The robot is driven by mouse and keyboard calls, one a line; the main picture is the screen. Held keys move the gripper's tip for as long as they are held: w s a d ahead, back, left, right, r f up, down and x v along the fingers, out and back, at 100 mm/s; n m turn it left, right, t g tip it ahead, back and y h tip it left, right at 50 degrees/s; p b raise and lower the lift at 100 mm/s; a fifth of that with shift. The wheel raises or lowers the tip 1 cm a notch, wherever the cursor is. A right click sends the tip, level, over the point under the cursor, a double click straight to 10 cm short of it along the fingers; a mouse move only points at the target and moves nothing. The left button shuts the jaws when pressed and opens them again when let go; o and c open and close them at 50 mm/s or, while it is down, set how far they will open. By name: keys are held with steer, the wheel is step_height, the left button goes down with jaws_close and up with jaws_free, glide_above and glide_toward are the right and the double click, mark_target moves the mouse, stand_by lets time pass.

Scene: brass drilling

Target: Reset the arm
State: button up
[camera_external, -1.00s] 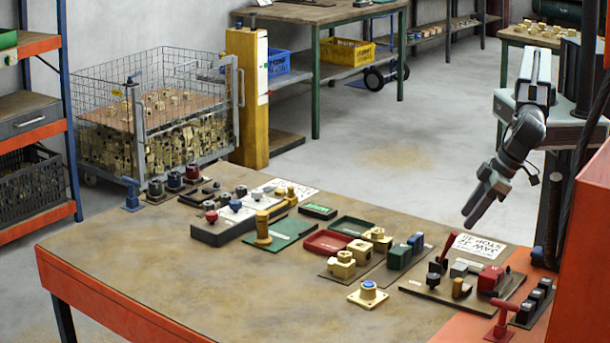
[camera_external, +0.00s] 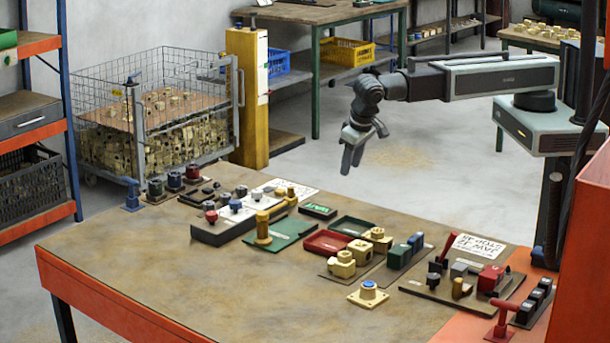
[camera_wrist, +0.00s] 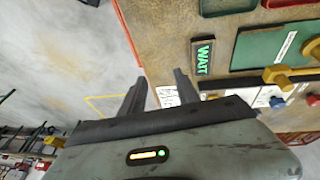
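My gripper (camera_external: 352,162) hangs in the air past the far edge of the workbench (camera_external: 130,270), fingers pointing down, with the arm stretched out to the left from its column. In the wrist view, the two dark fingers of my gripper (camera_wrist: 159,77) stand apart with nothing between them. It is empty and touches nothing. A black block with a green "WAIT" label (camera_wrist: 203,57) shows just beyond the fingers; in the external view this block (camera_external: 318,211) lies on the bench, below and left of my gripper.
Brass parts (camera_external: 342,264), a red tray (camera_external: 327,243), a green mat (camera_external: 280,233) and a control panel with a red lever (camera_external: 447,247) lie on the bench. A wire cage (camera_external: 188,140) of brass pieces stands behind left. The bench's front left is clear.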

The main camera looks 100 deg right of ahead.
steer(key=s+d+f+n+g+y, duration=0.1)
steer(key=s+d, duration=0.2)
steer(key=d, duration=0.4)
steer(key=s+d+f+y, duration=0.1)
steer(key=s+d, duration=0.2)
steer(key=d, duration=0.3)
steer(key=shift+s+a+n+y+b, duration=0.1)
steer(key=shift+s+a+n+y, duration=0.35)
steer(key=shift+n, duration=0.85)
steer(key=shift+s+a+n+y+b, duration=0.25)
steer(key=shift+s+n, duration=0.35)
steer(key=shift+n, duration=0.7)
steer(key=shift+s+a+n+y+p, duration=0.15)
steer(key=shift+s+a+n, duration=0.35)
steer(key=shift+n, duration=0.8)
steer(key=shift+d, duration=0.15)
